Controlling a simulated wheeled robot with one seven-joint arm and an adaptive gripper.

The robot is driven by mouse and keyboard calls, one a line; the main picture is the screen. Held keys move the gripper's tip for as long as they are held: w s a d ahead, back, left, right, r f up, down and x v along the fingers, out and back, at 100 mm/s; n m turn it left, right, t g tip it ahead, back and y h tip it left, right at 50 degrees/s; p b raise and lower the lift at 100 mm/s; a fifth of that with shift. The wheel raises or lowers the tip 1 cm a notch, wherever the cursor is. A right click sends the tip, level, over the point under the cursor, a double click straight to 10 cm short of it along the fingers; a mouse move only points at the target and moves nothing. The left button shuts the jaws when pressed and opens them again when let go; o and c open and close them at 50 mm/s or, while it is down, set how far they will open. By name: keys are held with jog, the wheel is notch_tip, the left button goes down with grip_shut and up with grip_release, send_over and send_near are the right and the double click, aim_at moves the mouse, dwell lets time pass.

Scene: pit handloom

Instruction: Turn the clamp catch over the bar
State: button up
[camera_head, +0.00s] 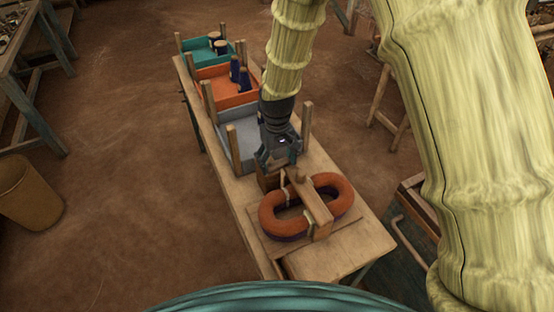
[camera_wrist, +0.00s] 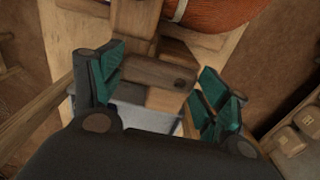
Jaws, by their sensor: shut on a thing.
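An orange oval ring with a dark underside (camera_head: 268,218) lies on a flat board on the bench. In the head view the gripper mostly hides the catch.
The bench (camera_head: 350,252) carries a grey tray (camera_head: 246,150), an orange tray (camera_head: 215,86) and a teal tray (camera_head: 193,52) behind my gripper. Upright wooden posts (camera_head: 306,122) stand beside the trays. A basket (camera_head: 28,195) stands on the floor at left.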

aim_at(277, 162)
jog(key=o, duration=1)
jog(key=shift+f, duration=0.1)
notch_tip(277, 162, up, 12)
jog(key=shift+r, duration=0.1)
dwell(0.4)
